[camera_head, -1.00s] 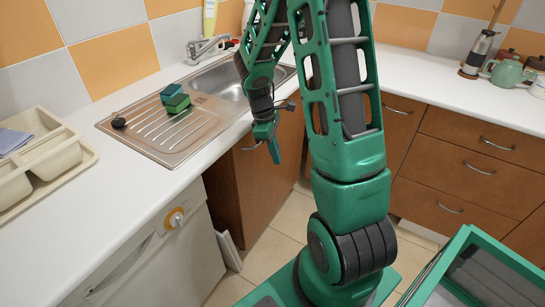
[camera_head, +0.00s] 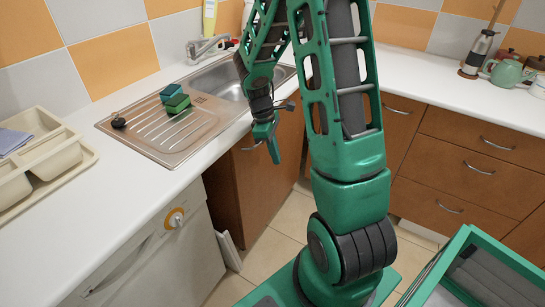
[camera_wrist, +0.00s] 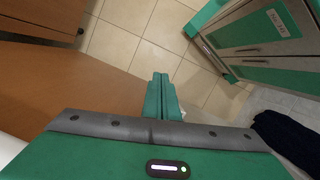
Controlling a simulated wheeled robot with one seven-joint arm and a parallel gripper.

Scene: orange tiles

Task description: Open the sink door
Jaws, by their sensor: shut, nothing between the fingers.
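In the wrist view the shut green fingers (camera_wrist: 160,95) are beside a large brown surface. I cannot tell whether they touch the door.
A white dishwasher (camera_head: 165,262) stands left of the door. Brown drawers (camera_head: 470,165) are at the right. The steel sink (camera_head: 225,85) with sponges (camera_head: 175,100) is above. A cream tray (camera_head: 50,165) lies on the counter. Tiled floor (camera_head: 270,255) shows below the door.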

